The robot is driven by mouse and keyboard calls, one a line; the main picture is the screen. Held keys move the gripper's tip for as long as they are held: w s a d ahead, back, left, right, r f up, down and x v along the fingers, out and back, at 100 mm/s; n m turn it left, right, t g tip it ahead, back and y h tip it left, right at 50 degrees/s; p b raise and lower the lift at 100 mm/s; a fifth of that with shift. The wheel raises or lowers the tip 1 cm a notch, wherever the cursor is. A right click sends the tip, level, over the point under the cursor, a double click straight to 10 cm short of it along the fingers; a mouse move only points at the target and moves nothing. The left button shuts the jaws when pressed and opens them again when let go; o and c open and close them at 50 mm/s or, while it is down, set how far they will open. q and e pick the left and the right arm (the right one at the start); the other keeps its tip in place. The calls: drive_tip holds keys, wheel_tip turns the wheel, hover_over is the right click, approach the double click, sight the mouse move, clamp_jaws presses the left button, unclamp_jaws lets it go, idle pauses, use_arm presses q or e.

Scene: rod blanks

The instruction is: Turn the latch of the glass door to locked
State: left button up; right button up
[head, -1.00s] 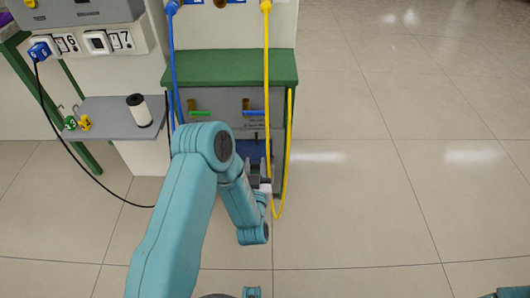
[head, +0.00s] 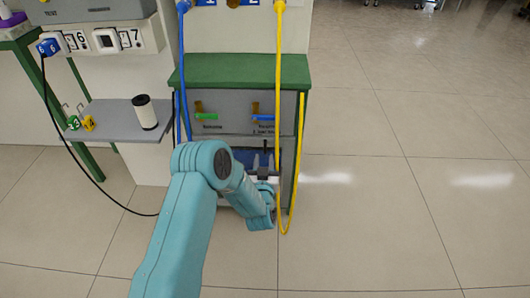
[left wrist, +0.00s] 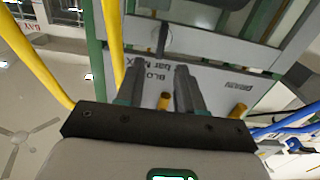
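I cannot make out a glass door or its latch for certain in either view. My left gripper (head: 266,160) is in front of the lower part of a grey cabinet (head: 235,125) with a green top, beside a hanging yellow cable. In the left wrist view my left gripper (left wrist: 158,75) has its two fingers apart with nothing held between them. Beyond the fingers are a grey panel with partly hidden lettering and a dark upright piece (left wrist: 162,38). Contact with the cabinet cannot be told. My right gripper is not in view.
The yellow cable (head: 279,70) hangs close to my left gripper. A blue cable (head: 184,70) hangs to the left. The tiled floor on the right is clear.

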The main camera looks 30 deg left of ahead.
sight(265, 147)
use_arm(q)
drive_tip(key=b+x, duration=0.1)
drive_tip(key=x, duration=0.5)
clamp_jaws()
